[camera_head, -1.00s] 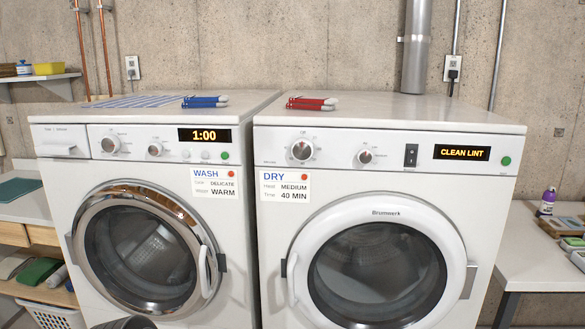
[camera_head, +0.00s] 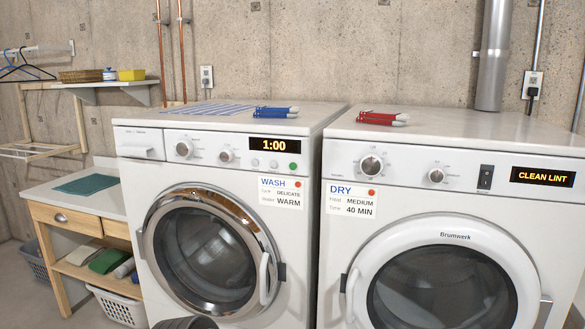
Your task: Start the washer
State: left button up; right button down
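The washer (camera_head: 220,167) is the white machine left of centre, with its round chrome-rimmed door (camera_head: 207,252) shut. Its display (camera_head: 274,145) reads 1:00. Left of the display are a larger knob (camera_head: 184,149) and a smaller knob (camera_head: 226,156). A green button (camera_head: 293,166) is below the display. A card (camera_head: 281,191) on the front reads WASH, DELICATE, WARM.
The dryer (camera_head: 340,246) stands close on the right, its display (camera_head: 542,177) reading CLEAN LINT. A wooden bench (camera_head: 75,216) with baskets is at left. A dark rounded object (camera_head: 186,323) shows at the bottom edge.

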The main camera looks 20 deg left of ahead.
pick_arm(q)
grip_shut()
dwell(1.4)
